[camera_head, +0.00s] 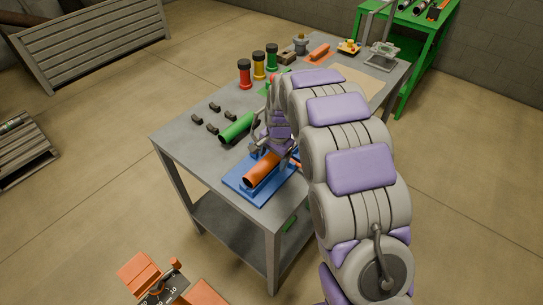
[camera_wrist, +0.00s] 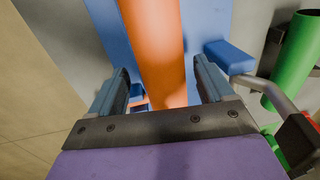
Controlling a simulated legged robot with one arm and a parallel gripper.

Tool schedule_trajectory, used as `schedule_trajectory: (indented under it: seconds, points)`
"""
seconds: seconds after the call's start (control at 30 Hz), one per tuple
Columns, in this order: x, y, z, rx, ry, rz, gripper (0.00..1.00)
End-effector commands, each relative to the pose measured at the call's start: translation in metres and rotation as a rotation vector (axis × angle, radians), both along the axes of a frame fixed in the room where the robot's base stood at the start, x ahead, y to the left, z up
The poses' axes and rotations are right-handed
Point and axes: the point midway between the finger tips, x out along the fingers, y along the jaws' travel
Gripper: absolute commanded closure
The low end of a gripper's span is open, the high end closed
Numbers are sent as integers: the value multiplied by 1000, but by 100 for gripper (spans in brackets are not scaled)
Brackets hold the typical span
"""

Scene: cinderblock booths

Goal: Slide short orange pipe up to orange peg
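The short orange pipe (camera_head: 262,169) lies on its side on a blue base (camera_head: 237,184) at the table's near corner. My gripper (camera_head: 270,146) is low over the base, partly hidden by my arm. In the wrist view the orange pipe (camera_wrist: 158,45) runs between the two fingers of my gripper (camera_wrist: 164,84). The fingers are spread, with a small gap on each side of the pipe. A small orange piece (camera_wrist: 138,102) shows beside the left finger, over the blue base (camera_wrist: 112,30); I cannot tell if it is the orange peg.
A green pipe (camera_head: 238,128) lies beside the base, with several small dark blocks (camera_head: 213,117) behind it. Red (camera_head: 245,74), yellow (camera_head: 259,66) and green (camera_head: 272,58) cylinders stand farther back.

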Motion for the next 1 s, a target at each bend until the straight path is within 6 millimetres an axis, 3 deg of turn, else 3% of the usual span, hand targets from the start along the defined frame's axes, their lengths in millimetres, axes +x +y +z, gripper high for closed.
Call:
schedule_trajectory:
  seconds: [0.07,0.8,1.0]
  points:
    - [0,2,0,-1,0,1,26]
    - [2,7,0,0,-5,0,96]
    - [5,8,1,0,-9,1,96]
